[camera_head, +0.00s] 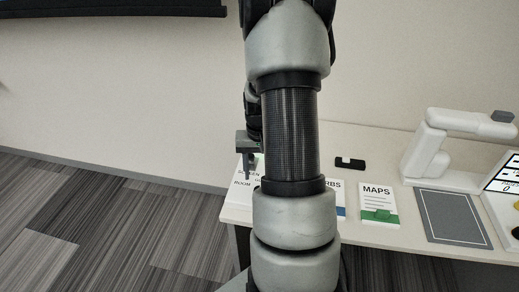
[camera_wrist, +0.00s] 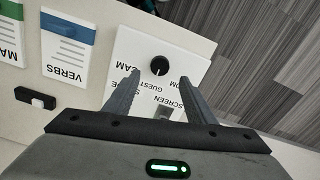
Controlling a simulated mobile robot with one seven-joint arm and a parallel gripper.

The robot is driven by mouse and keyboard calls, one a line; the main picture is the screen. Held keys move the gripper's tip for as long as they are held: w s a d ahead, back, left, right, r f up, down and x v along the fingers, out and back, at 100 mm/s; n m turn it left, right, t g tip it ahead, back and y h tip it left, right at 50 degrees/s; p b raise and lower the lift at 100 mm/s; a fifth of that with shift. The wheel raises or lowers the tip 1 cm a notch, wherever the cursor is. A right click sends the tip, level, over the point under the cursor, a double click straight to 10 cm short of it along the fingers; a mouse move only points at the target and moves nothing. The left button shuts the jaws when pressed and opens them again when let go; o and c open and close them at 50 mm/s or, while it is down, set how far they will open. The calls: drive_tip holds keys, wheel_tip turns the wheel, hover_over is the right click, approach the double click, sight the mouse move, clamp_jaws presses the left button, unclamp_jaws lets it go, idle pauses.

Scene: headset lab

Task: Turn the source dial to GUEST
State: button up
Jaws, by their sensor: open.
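The source dial (camera_wrist: 159,66) is a small round black knob on a white panel (camera_wrist: 140,42) in the wrist view. Upside-down labels on the panel include CAM, GUEST and SCREEN; one at the right is partly covered by a finger. I cannot tell for sure which label the dial points to. My gripper (camera_wrist: 160,76) is open and empty, its fingertips apart on either side of the dial in the picture. No contact with the dial shows. In the head view the panel (camera_head: 241,181) is at the table's left end, with my gripper (camera_head: 247,163) over it; the dial is hidden there.
A blue-banded VERBS card (camera_wrist: 68,50) and a small black object with a white part (camera_wrist: 35,98) lie beside the panel. A green-banded MAPS card (camera_head: 378,204), a grey mat (camera_head: 452,218) and a white stand (camera_head: 425,150) are farther right on the table.

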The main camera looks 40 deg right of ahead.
wheel_tip(320, 180, up, 10)
drive_tip(key=shift+f+p, duration=0.2)
drive_tip(key=shift+p, duration=0.1)
idle(0.3)
drive_tip(key=s+a+r+n+t+h+p, duration=0.1)
drive_tip(key=s+a+r+n+p, duration=0.2)
drive_tip(key=a+r, duration=0.95)
drive_tip(key=s+a+r+n+t+y+p, duration=0.1)
drive_tip(key=s+a+r+n+t+p, duration=0.2)
drive_tip(key=s+a+r, duration=0.6)
drive_tip(key=shift+s+a+r+n+t, duration=0.3)
drive_tip(key=shift+a+r+n+t, duration=0.45)
drive_tip(key=shift+a+r, duration=0.45)
drive_tip(key=shift+d+r, duration=0.1)
